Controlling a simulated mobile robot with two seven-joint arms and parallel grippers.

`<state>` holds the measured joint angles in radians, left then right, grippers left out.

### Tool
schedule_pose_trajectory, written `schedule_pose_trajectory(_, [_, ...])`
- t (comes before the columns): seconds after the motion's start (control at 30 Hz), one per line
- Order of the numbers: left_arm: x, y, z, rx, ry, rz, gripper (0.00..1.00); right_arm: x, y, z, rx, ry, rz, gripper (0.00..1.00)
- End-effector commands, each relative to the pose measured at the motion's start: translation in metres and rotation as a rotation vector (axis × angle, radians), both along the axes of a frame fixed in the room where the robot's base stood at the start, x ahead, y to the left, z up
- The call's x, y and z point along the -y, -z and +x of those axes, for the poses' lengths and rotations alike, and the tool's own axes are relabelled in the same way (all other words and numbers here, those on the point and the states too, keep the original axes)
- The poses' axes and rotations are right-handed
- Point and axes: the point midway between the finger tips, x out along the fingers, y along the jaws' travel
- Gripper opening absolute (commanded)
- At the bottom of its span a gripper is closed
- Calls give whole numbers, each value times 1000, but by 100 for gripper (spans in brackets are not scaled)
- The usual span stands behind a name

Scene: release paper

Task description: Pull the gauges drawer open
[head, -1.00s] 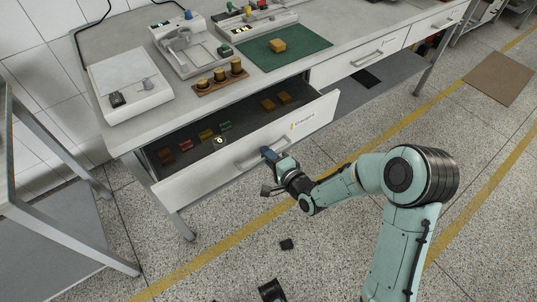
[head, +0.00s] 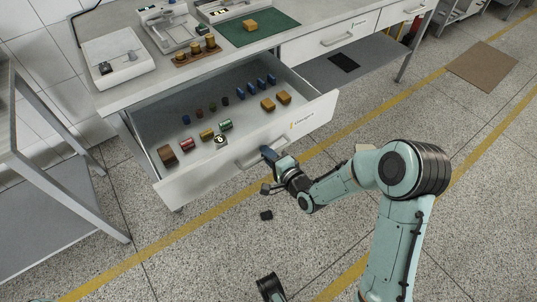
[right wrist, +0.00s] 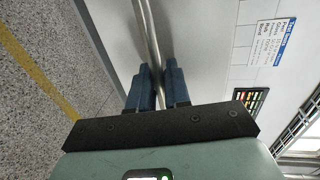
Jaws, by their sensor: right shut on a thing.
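The gauges drawer (head: 301,128) stands well out from under the bench in the head view, its inside open to view. Its front carries a label and a metal bar handle (head: 249,158). My right gripper (head: 268,153) is at the right part of this handle. In the right wrist view its two blue fingers (right wrist: 158,85) are shut around the handle bar (right wrist: 148,35). Several small coloured cylinders and blocks, among them a green one (head: 225,125) and a red one (head: 187,144), stand in the drawer. At the bottom a dark part (head: 270,288) shows, seemingly my left gripper; its jaws cannot be made out.
The bench top holds a white scale (head: 118,58), a wooden rack (head: 197,55) of brass pieces and a green mat (head: 258,28). A second drawer (head: 330,38) to the right is closed. A grey metal stand (head: 60,185) is at the left.

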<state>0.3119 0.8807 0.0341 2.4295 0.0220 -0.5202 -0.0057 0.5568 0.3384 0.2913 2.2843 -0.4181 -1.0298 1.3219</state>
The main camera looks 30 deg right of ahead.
Motion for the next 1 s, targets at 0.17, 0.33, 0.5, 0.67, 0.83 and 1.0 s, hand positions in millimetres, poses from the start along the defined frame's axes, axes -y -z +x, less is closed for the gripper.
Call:
schedule_pose_trajectory(0.17, [0, 0, -1, -2, 1, -1, 43, 1, -1, 0, 2, 3, -1, 0])
schedule_pose_trajectory(0.33, [0, 0, -1, -2, 1, -1, 43, 1, -1, 0, 2, 3, -1, 0])
schedule_pose_trajectory(0.5, [0, 0, 0, -1, 0, 0, 43, 1, -1, 0, 2, 4, -2, 0])
schedule_pose_trajectory(0.67, [0, 0, 0, -1, 0, 0, 43, 1, -1, 0, 2, 3, -1, 30])
schedule_pose_trajectory(0.83, [0, 0, 0, -1, 0, 0, 43, 1, -1, 0, 2, 2, -1, 30])
schedule_pose_trajectory(1.0, [2, -4, -3, -8, 4, -4, 43, 2, -4, -13, 0, 3, -2, 30])
